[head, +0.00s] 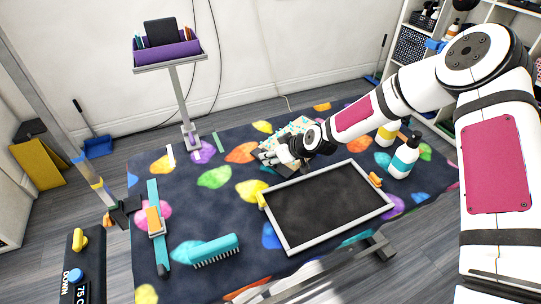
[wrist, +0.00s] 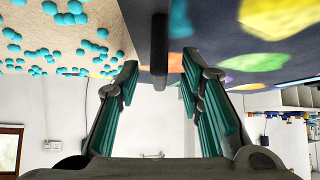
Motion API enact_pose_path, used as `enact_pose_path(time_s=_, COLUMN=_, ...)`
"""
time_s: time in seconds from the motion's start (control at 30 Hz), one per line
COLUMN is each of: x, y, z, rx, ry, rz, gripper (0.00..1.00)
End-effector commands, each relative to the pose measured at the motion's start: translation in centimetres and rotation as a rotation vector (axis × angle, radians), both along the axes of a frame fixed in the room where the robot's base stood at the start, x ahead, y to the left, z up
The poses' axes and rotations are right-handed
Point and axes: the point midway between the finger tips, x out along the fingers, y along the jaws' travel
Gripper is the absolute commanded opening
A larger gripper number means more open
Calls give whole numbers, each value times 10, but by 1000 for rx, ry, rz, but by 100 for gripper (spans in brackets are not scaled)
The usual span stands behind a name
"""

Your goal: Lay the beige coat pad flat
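The beige coat pad (head: 296,127) with teal dots shows in the head view near the back middle of the patterned table, partly hidden behind my arm and gripper. In the wrist view its beige, teal-dotted face (wrist: 65,45) fills the upper left. I cannot tell whether it lies fully flat. My gripper (head: 268,155) is low over the table beside the pad. In the wrist view my gripper (wrist: 160,72) has its two green-padded fingers apart, with a dark narrow bar or edge (wrist: 159,50) showing between them. I see nothing held.
A black panel with a pale frame (head: 328,243) lies in front of my gripper. A teal brush (head: 213,248), teal strap (head: 153,195), bottles (head: 405,157) and a post with a purple tray (head: 168,49) stand around.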

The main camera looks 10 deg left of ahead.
Motion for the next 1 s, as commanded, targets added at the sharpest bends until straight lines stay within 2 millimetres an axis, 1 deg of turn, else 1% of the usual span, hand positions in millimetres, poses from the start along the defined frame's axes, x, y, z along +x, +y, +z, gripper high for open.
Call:
enact_pose_path(time_s=0.03, x=-3, y=-7, z=7, rx=-1, ry=-2, rz=-2, gripper=35)
enact_pose_path(time_s=0.3, x=-25, y=-39, z=46, rx=-2, ry=-2, rz=-3, gripper=35)
enact_pose_path(time_s=0.5, x=-37, y=-55, z=67, rx=-1, ry=-3, rz=-1, gripper=35)
enact_pose_path(time_s=0.7, x=-43, y=-61, z=74, rx=-1, ry=-1, rz=-1, gripper=35)
enact_pose_path(time_s=1.0, x=-43, y=-62, z=74, rx=-1, ry=-1, rz=0, gripper=35)
